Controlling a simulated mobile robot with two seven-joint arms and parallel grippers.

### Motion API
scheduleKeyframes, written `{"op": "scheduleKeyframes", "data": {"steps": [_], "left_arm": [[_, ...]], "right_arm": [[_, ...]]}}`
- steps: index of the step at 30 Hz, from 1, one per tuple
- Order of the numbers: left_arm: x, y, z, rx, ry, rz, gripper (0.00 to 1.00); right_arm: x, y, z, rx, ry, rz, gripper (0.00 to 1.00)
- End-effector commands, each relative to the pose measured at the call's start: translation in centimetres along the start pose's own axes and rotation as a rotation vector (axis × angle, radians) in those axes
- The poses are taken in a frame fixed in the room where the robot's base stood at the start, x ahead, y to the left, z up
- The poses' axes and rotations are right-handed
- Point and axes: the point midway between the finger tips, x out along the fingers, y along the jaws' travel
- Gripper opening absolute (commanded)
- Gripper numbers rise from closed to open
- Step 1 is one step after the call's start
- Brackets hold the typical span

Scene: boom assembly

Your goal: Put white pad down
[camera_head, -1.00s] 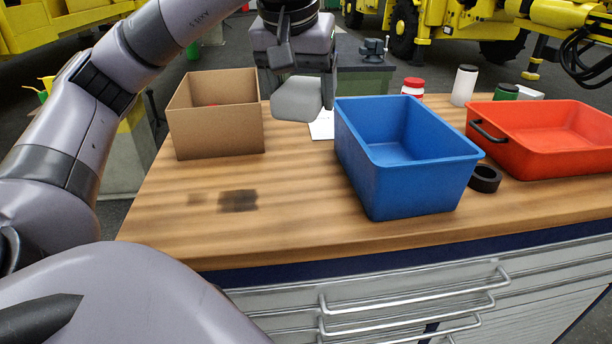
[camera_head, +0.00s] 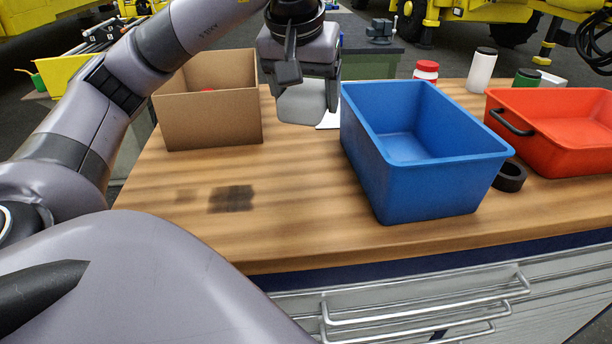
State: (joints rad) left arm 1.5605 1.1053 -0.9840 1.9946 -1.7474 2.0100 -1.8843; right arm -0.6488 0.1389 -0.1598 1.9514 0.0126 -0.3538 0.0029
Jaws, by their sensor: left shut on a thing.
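The pad hangs over the far part of the wooden worktop (camera_head: 280,190). I cannot tell whether it touches the top. A white sheet (camera_head: 328,120) shows partly behind and beside the pad. My right gripper is not in view.
A cardboard box (camera_head: 210,122) with something red inside stands at the left. A blue bin (camera_head: 430,185) and a red tray (camera_head: 560,150) stand at the right. A black tape roll (camera_head: 510,177) and several bottles stand near them. The front left worktop is clear.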

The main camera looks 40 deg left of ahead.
Motion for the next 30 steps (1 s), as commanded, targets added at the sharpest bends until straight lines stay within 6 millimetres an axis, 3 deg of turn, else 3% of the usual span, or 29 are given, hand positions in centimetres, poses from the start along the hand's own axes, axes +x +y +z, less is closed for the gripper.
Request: {"op": "scheduleKeyframes", "data": {"steps": [1,4,12,25,30], "left_arm": [[1.6,0.0,0.7,0.001,-0.003,-0.001,0.50],[3.4,0.0,1.4,0.000,-0.003,-0.001,0.50],[8.2,-0.1,3.5,0.001,-0.001,-0.003,0.50],[12.9,-0.1,5.4,0.000,0.000,-0.002,0.50],[13.4,0.0,5.5,-0.001,0.002,0.001,0.50]], "right_arm": [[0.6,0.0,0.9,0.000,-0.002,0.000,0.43],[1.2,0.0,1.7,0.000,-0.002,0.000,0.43],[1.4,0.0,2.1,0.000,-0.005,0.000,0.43],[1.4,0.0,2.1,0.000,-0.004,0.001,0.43],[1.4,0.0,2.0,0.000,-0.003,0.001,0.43]]}}
